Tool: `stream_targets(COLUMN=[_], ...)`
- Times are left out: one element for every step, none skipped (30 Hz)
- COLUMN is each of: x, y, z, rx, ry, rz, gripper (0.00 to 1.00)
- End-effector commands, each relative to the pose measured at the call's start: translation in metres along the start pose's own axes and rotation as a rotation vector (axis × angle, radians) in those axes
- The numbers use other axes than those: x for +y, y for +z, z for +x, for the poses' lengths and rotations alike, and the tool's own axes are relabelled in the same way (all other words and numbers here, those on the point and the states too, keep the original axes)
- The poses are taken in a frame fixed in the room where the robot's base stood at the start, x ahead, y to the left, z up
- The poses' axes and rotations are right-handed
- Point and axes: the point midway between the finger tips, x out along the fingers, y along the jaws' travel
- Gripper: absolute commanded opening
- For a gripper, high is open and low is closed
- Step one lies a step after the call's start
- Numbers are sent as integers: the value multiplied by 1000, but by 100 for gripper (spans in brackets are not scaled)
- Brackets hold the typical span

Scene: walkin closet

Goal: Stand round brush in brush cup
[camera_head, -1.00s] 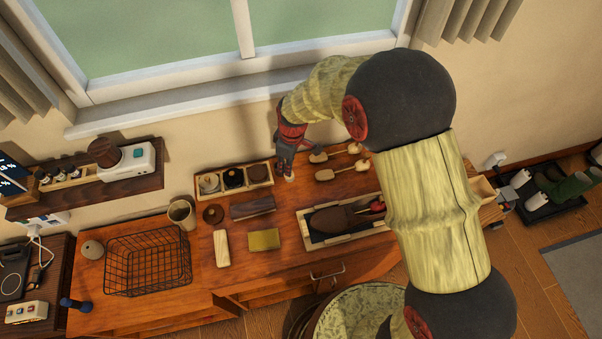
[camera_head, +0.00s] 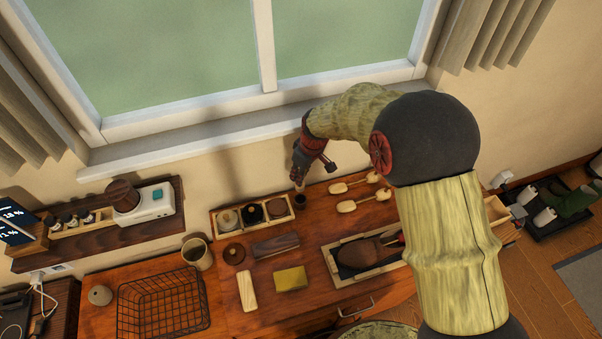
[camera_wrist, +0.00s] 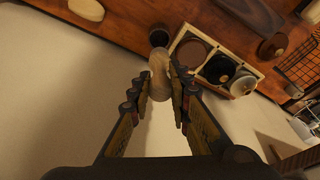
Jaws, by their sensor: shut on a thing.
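My gripper (camera_wrist: 158,100) is shut on the round brush (camera_wrist: 158,78), a pale wooden piece with a rounded end between the fingers. In the head view my gripper (camera_head: 304,165) points down near the back of the dresser, with the pale brush end (camera_head: 299,187) below it.
The wooden tray (camera_head: 216,228) with round tins is close on the left. A shoe tray (camera_head: 338,275), wire basket (camera_head: 160,310) and beige cup (camera_head: 197,254) stand farther off. The window wall is close behind.

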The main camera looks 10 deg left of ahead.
Motion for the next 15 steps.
stream_targets(x=[0, 0, 0, 0, 0, 0, 0, 0, 0, 0, 0, 0, 0, 0, 0], y=[1, 2, 2, 3, 4, 4, 5, 5, 6, 6, 7, 7, 8, 8, 8], z=[5, 7, 10, 12, 14, 17, 19, 21, 24, 26, 28, 31, 33, 35, 38], rx=[-1, -1, -1, -1, -1, -1, -1, -2, -2, -2, -1, -1, -1, -1, 0], ry=[0, 0, 0, 0, 0, -1, -1, -1, -1, -1, -1, -1, -1, 0, 0], rz=[0, 0, 0, 0, 0, 0, 0, 0, 0, 0, 0, 0, 0, 0, 0], gripper=[0, 0, 0, 0, 0, 0, 0, 0, 0, 0, 0, 0, 0, 0, 0])
